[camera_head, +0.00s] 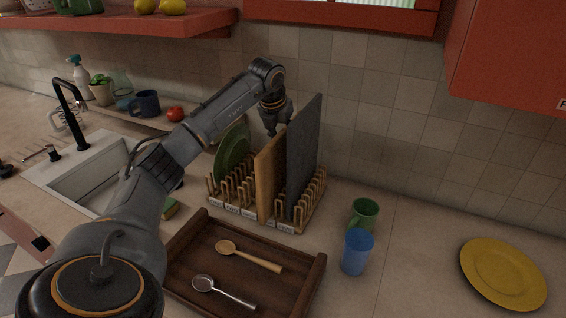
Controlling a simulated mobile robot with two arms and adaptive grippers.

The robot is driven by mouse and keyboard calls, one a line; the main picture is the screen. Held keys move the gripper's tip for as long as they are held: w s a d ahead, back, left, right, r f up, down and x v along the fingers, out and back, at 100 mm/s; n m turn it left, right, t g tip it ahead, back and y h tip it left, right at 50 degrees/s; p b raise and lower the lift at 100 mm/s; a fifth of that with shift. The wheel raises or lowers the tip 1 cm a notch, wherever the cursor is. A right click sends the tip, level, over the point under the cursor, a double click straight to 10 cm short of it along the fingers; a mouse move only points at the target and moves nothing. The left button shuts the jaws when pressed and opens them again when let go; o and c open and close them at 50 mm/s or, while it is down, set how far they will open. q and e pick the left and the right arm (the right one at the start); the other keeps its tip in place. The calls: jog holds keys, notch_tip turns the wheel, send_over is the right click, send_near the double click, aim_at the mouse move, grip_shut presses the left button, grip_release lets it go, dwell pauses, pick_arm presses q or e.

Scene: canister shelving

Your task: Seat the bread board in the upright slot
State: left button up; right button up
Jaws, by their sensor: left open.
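The slotted wooden rack (244,217) stands on the counter near the wall, with small labels along its front edge. A tan wooden board (264,184), which looks like the bread board, stands nearly upright in it. A taller dark grey board (305,150) stands just to its right, and green plates (232,150) stand at the left. My left gripper (276,125) is open, pointing down near the top edges of the two boards. No board is visibly gripped. The boards' lower edges are partly hidden by the rack's pegs. My right gripper is not in view.
A dark wooden tray (190,240) with a wooden spoon (250,257) and a metal spoon (222,291) lies in front of the rack. A green mug (364,213) and blue cup (357,252) stand to the right. Beyond is free counter, then a yellow plate (503,273). The sink (75,165) is left.

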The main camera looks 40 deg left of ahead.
aim_at(283, 165)
pick_arm(q)
jog(key=shift+p+x, duration=0.6)
jog(key=shift+x, duration=1.3)
jog(key=shift+r, duration=0.1)
grip_shut()
jog(key=shift+r, duration=0.1)
